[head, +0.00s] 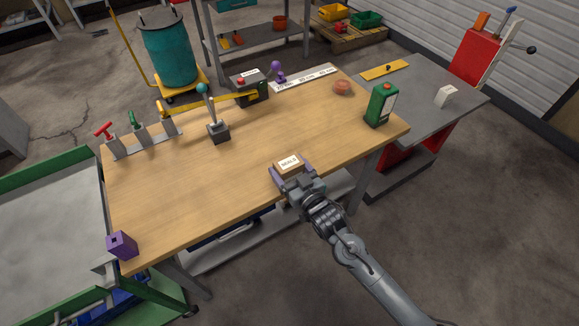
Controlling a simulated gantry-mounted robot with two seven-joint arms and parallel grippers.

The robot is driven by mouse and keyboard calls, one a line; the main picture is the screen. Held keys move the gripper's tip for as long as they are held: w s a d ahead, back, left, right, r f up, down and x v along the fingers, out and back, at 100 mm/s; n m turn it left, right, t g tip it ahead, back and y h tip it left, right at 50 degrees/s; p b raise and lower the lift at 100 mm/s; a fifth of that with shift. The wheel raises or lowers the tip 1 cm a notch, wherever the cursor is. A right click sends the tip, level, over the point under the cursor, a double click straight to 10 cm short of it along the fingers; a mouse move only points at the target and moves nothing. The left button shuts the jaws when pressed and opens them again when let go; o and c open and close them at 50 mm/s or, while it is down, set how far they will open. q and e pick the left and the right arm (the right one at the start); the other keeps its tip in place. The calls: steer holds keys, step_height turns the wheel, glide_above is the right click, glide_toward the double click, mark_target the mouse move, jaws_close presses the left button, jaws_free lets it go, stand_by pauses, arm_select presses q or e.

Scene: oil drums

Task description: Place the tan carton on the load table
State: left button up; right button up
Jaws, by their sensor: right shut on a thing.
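The tan carton (289,160) has a white label on top and is at the front edge of the wooden workbench (180,195). My right gripper (290,171) is shut on it, with a purple-grey finger on each side. I cannot tell whether the carton rests on the wood or is held just above it. No table is visibly marked as the load table. A grey-topped table (425,95) adjoins the bench at the right, and a grey surface with a green frame (45,235) is at the left. My left gripper is not in view.
A lever with a teal knob (217,130) stands mid-bench. A purple block (122,245) is at the front left corner. A small white block (446,96) lies on the right grey table.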

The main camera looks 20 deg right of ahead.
steer(key=shift+f, duration=0.15)
steer(key=o, duration=1.1)
